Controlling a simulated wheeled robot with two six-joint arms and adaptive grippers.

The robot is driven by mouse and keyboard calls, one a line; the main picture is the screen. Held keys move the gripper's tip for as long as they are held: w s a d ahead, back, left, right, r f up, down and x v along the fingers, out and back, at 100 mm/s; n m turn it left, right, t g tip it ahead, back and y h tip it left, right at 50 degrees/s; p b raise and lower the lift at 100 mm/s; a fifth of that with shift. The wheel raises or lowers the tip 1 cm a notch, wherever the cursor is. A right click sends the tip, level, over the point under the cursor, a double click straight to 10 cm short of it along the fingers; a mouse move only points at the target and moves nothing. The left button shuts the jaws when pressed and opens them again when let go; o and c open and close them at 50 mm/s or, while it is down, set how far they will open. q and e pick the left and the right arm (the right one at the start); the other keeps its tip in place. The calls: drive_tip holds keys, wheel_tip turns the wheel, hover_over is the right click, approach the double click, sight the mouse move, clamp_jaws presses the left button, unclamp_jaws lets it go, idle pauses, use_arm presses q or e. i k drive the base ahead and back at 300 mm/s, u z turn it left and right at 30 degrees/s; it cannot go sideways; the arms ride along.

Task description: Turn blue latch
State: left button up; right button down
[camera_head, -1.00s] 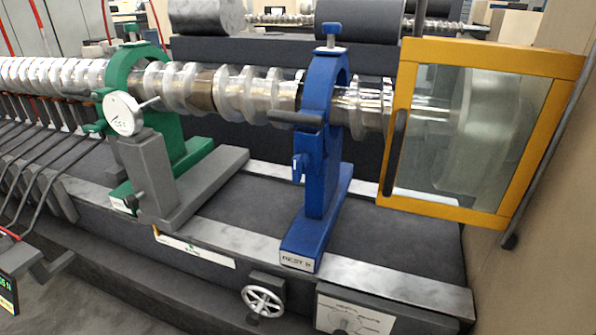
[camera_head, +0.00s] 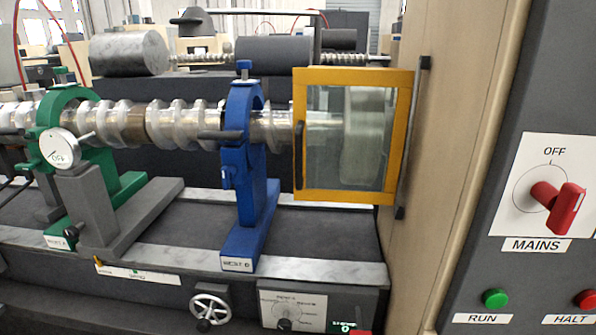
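The blue rest (camera_head: 243,190) stands upright on the machine bed, around the ridged metal shaft. It has a blue knob on top (camera_head: 244,66). A dark grey lever (camera_head: 222,135) sticks out to the left near shaft height. A small blue fitting (camera_head: 227,177) hangs on the post's left side below it. I cannot tell which of these parts is the latch, or whether it is turned. Neither of my grippers is in view.
A green rest (camera_head: 65,105) with a grey dial stand (camera_head: 85,200) is at the left. A yellow-framed glass guard (camera_head: 355,195) covers the shaft's right end. A grey panel with a red mains switch (camera_head: 560,205) reading OFF is at the right. A handwheel (camera_head: 209,308) is in front.

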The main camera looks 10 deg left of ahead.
sight(227, 173)
drive_tip(key=z, duration=0.8)
drive_tip(key=i, duration=0.75)
drive_tip(key=u, duration=1.15)
